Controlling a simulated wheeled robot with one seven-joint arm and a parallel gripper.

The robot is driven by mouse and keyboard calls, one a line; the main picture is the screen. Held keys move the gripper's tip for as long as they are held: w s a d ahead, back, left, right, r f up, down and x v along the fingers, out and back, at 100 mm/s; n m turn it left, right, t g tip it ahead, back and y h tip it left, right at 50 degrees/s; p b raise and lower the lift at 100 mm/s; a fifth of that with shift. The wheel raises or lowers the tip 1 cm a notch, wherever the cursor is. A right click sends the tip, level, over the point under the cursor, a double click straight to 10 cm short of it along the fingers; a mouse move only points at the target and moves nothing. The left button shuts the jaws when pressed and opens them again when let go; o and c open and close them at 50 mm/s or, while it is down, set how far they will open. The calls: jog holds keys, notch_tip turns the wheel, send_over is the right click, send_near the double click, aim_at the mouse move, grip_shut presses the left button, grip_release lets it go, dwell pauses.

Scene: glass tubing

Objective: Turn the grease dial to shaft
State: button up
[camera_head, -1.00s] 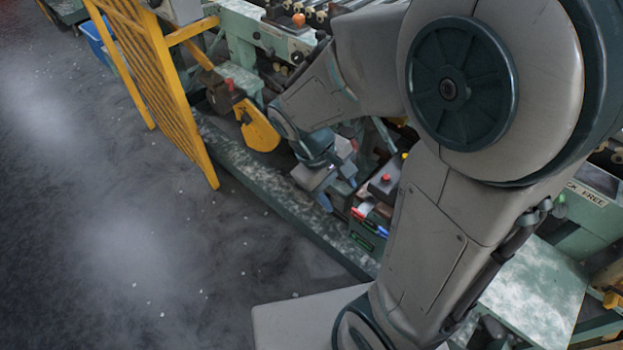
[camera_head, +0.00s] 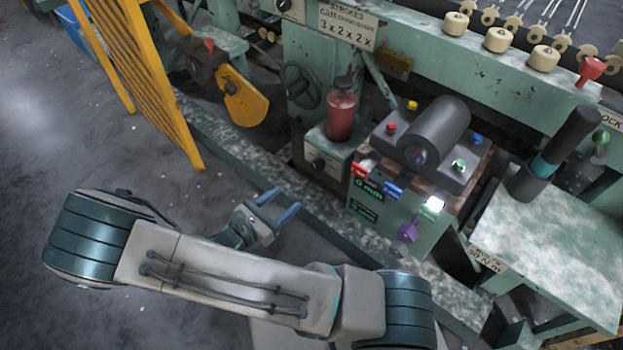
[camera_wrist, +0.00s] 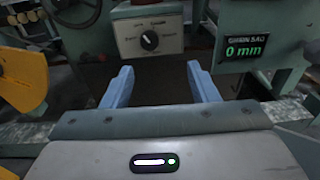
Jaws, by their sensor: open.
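The grease dial (camera_head: 318,163) is a small black knob on the front of a pale green box below a red grease cylinder (camera_head: 340,115). In the wrist view the dial (camera_wrist: 149,40) sits on a light panel (camera_wrist: 172,43), with small labels around it too blurred to read surely. Which label its pointer marks I cannot tell. My gripper (camera_head: 282,200) is open and empty, in front of the box and apart from it. In the wrist view its two blue fingers (camera_wrist: 159,70) point toward the panel, with the dial a little left of and above the middle of the gap.
A handwheel (camera_head: 301,86) is left of the red cylinder. At right is a green box with a "0 mm" display (camera_head: 372,191), coloured levers and a purple knob (camera_head: 408,231). A yellow guard (camera_head: 150,90) and yellow lever (camera_head: 244,100) stand left. The floor in front is free.

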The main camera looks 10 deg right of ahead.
jog(key=f+n+t, duration=0.1)
jog(key=b, duration=0.3)
send_near(316, 168)
jog(key=x, duration=0.8)
jog(key=shift+w+d, duration=0.1)
jog(key=shift+w, duration=0.05)
jog(key=c, duration=1)
